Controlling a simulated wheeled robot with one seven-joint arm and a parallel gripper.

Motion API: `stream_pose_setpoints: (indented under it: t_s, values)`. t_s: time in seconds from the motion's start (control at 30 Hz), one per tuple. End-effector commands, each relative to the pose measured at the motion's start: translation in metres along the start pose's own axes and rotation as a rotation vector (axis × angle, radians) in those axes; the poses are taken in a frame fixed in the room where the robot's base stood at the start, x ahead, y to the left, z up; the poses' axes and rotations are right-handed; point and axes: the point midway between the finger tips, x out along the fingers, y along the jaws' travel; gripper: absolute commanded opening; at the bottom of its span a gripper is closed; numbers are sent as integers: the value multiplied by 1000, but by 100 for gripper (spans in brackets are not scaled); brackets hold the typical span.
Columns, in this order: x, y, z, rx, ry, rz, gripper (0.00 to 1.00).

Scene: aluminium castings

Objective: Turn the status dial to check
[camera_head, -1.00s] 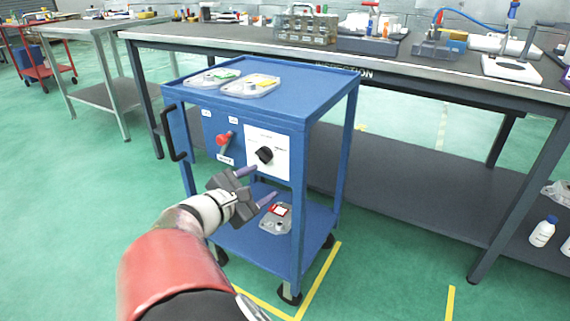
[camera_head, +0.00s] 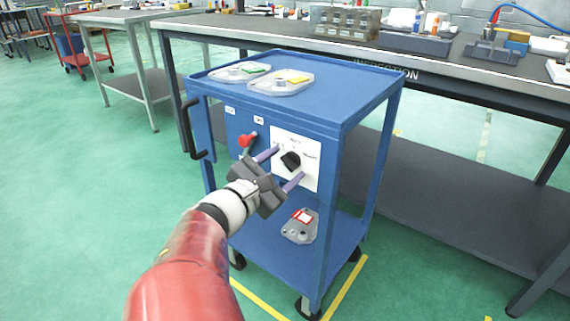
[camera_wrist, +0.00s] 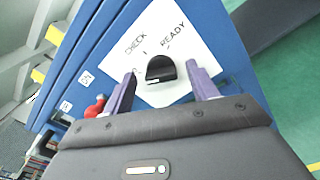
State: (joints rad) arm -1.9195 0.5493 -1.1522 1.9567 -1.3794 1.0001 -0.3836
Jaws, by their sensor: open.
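The status dial is a black knob (camera_head: 290,160) on a white plate (camera_head: 312,178) on the front panel of a blue cart. The knob also shows in the wrist view (camera_wrist: 161,69), where the plate carries the words CHECK and READY and a third label is hidden. My gripper (camera_head: 285,166) is open, its two purple fingers pointing at the panel. In the wrist view the fingers (camera_wrist: 165,88) stand on either side of the knob with gaps on both sides. I cannot tell whether the fingertips reach its depth.
A red-ended lever (camera_head: 246,140) sits on the panel just left of the plate.

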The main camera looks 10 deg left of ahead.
Motion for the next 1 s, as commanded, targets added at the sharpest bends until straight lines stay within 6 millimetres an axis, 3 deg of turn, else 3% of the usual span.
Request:
stream_pose_setpoints:
  t_s: [0.2,0.53,1.0]
  values:
    - [0,0,0,0,0,0,57]
    - [0,0,0,0,0,0,14]
    - [0,-1,-1,120,2,-2,14]
